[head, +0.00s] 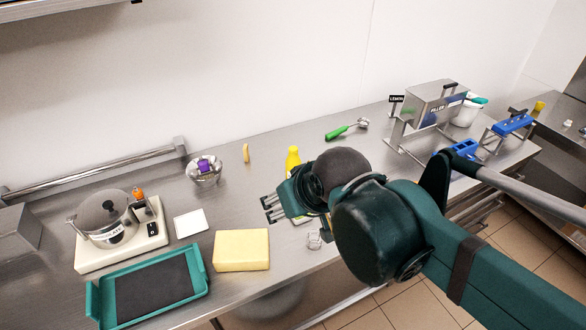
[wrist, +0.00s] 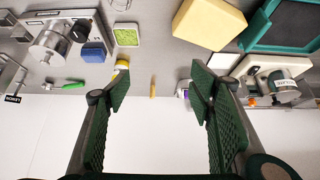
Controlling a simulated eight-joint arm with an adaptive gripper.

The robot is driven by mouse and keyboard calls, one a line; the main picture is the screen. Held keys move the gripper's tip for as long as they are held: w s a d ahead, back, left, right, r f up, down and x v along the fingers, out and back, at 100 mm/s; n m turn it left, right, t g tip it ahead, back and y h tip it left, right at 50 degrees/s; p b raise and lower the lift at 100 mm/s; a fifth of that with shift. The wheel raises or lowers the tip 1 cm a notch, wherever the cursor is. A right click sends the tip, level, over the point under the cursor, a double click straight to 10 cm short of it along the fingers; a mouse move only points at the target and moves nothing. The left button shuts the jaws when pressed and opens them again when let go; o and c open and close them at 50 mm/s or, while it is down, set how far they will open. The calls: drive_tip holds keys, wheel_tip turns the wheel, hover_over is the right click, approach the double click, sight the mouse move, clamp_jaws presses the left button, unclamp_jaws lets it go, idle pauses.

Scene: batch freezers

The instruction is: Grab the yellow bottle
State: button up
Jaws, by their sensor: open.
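The yellow bottle (head: 293,158) stands on the steel counter, just behind my gripper in the head view, its lower part hidden by my gripper. In the wrist view the yellow bottle (wrist: 122,64) shows beside the left finger, partly covered by it. My gripper (head: 271,208) is over the counter, in front and to the left of the bottle. In the wrist view my gripper (wrist: 160,85) has its fingers wide apart with nothing held between them. The bottle is not centred between the fingers.
A clear glass (head: 314,240) stands near the front edge.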

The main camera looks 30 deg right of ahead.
idle(0.3)
drive_tip(key=m+g+h+p, duration=0.3)
drive_tip(key=m+g+p, duration=0.1)
drive_tip(key=m+p, duration=0.4)
approach(293, 150)
wheel_tip(293, 150, down, 3)
drive_tip(key=s+a+m, duration=0.1)
drive_tip(key=s+a, duration=0.1)
drive_tip(key=s, duration=0.1)
drive_tip(key=w+d+f+m, duration=0.1)
drive_tip(key=f, duration=0.1)
drive_tip(key=w+d+f+m+p, duration=0.1)
drive_tip(key=w, duration=0.1)
drive_tip(key=w+d+f+m+g, duration=0.1)
drive_tip(key=w+d+f, duration=0.1)
drive_tip(key=shift+w+d+f+h, duration=0.1)
drive_tip(key=shift+w+f+h, duration=0.05)
drive_tip(key=shift+f+h, duration=0.25)
drive_tip(key=shift+w+d+f+p, duration=0.25)
drive_tip(key=shift+f+p, duration=0.05)
drive_tip(key=shift+f, duration=0.2)
drive_tip(key=shift+x, duration=1.25)
drive_tip(key=shift+w+f, duration=0.1)
drive_tip(key=shift+f, duration=0.05)
